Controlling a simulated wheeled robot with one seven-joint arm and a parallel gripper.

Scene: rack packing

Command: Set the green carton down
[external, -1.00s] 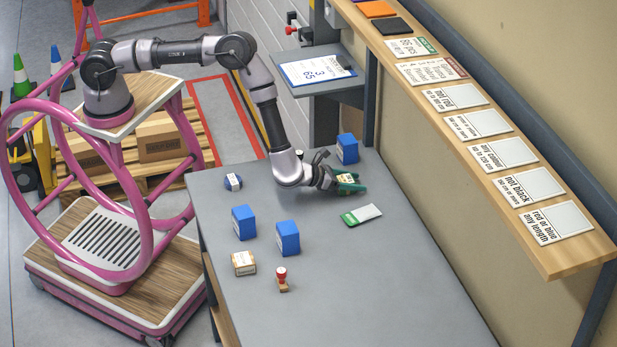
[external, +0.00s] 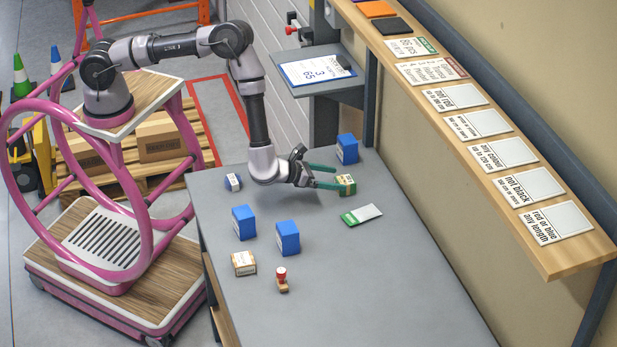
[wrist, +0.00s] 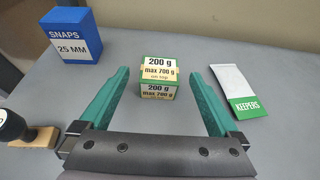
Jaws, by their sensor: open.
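The green carton (external: 347,185) is a small green box with cream labels reading "200 g, max 700 g on top". It stands upright on the grey table (external: 330,270). My gripper (external: 326,176) is open, its two green fingers pointing at the carton. In the wrist view the carton (wrist: 158,78) sits between and slightly beyond the fingertips (wrist: 160,72), with a gap on both sides. Nothing is held.
A blue box (external: 347,149) labelled SNAPS stands behind the carton. A white-and-green KEEPERS packet (external: 361,214) lies in front of it. A labelled shelf (external: 470,130) runs along the right.

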